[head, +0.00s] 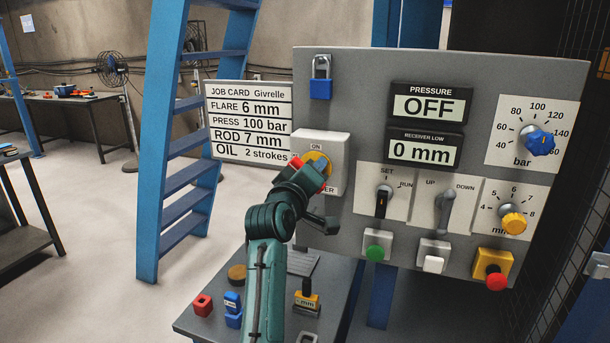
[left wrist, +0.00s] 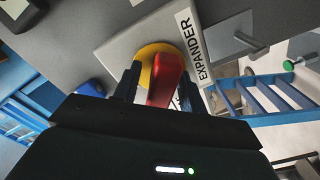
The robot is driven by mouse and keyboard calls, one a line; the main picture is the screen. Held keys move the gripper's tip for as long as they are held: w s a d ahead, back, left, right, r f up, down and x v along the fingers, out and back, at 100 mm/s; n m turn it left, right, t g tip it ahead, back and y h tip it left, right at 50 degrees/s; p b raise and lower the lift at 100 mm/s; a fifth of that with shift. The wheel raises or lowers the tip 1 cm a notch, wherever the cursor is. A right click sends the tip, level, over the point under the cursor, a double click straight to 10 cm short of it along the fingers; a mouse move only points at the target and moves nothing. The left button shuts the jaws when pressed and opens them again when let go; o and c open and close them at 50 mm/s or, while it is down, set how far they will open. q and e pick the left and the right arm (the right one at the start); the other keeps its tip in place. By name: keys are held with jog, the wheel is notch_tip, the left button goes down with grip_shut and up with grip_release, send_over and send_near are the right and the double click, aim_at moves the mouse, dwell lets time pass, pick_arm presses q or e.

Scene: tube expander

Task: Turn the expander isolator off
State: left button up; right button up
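The expander isolator is a white box (head: 335,150) on the left of the grey panel. It has a yellow round plate (head: 318,160) and a red handle (head: 296,162). An "ON" label shows above the plate; the lower label is partly hidden by my gripper. My left gripper (head: 312,176) is at the handle and covers much of it. In the left wrist view the red handle (left wrist: 166,80) stands between the two fingers, in front of the yellow plate (left wrist: 146,58). A gap shows beside the left finger, so the fingers straddle the handle. My right gripper is out of view.
The panel (head: 370,80) carries a blue padlock (head: 321,80), a pressure display (head: 430,105) reading OFF, knobs, levers and buttons. A job card (head: 248,122) is at its left. Small parts sit on the low bench (head: 210,322) below. A blue ladder (head: 165,150) stands at left.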

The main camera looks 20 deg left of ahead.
pick_arm(q)
jog(key=shift+s, duration=0.1)
jog(key=shift+s+r+p, duration=0.1)
jog(key=shift+s+p, duration=0.7)
jog(key=shift+s, duration=0.35)
jog(key=shift+s+f, duration=0.2)
jog(key=shift+s, duration=0.35)
jog(key=shift+w, duration=0.4)
jog(key=shift+w+r, duration=0.1)
jog(key=shift+w, duration=1.3)
